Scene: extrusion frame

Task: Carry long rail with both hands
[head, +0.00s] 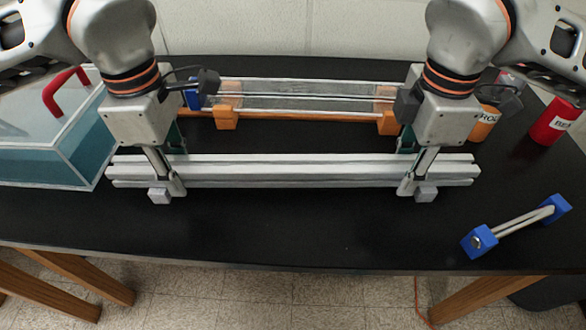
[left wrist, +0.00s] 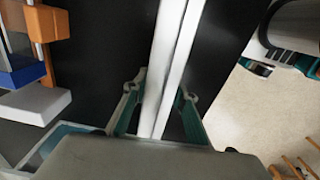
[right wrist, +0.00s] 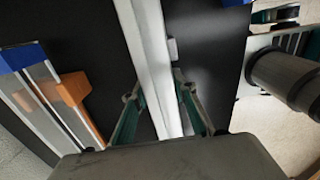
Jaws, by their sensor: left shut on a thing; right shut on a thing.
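The long rail (head: 290,171) is a silver grooved extrusion lying level across the head view, near the middle of the black table. My left gripper (head: 163,188) is shut on it near its left end. My right gripper (head: 417,185) is shut on it near its right end. The left wrist view shows the rail (left wrist: 176,55) running between the left fingers (left wrist: 158,105). The right wrist view shows the rail (right wrist: 150,55) between the right fingers (right wrist: 160,103). I cannot tell whether the rail touches the table.
Behind the rail is a fixture with orange blocks (head: 227,117) and clear panels. A glass tank (head: 60,155) with a red handle stands left. Red (head: 553,122) and orange (head: 484,124) cans stand right. A blue-ended bar piece (head: 515,227) lies front right. The front middle table is clear.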

